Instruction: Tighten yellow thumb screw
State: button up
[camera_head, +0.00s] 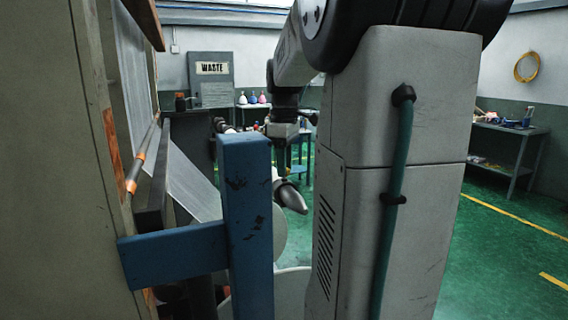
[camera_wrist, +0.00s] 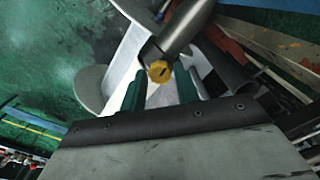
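The yellow thumb screw (camera_wrist: 159,71) shows in the wrist view, on the end of a grey metal shaft (camera_wrist: 188,25). It has a dark slot across its face. My gripper (camera_wrist: 159,82) has its two green fingers apart, one on each side of the screw as seen from the wrist. A gap shows between screw and fingers; whether the screw lies between the tips or beyond them I cannot tell. In the head view a grey cone-tipped spindle (camera_head: 290,196) shows behind the blue post. The screw is not visible there, and my gripper's fingers are hidden or too small to make out.
A blue frame post (camera_head: 247,230) stands close in front, with a crossbar to the left. A white film web (camera_head: 190,185) runs down beside a dark beam. A waste station (camera_head: 212,90) and a side bench (camera_head: 508,130) stand farther back. Green floor is clear at right.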

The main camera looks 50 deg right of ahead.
jog(key=c, duration=0.5)
jog(key=shift+m, duration=0.3)
jog(key=m, duration=0.4)
jog(key=shift+m, duration=0.3)
jog(key=m, duration=1)
jog(key=shift+m, duration=0.4)
jog(key=m, duration=0.5)
jog(key=shift+m, duration=0.4)
jog(key=o, duration=1)
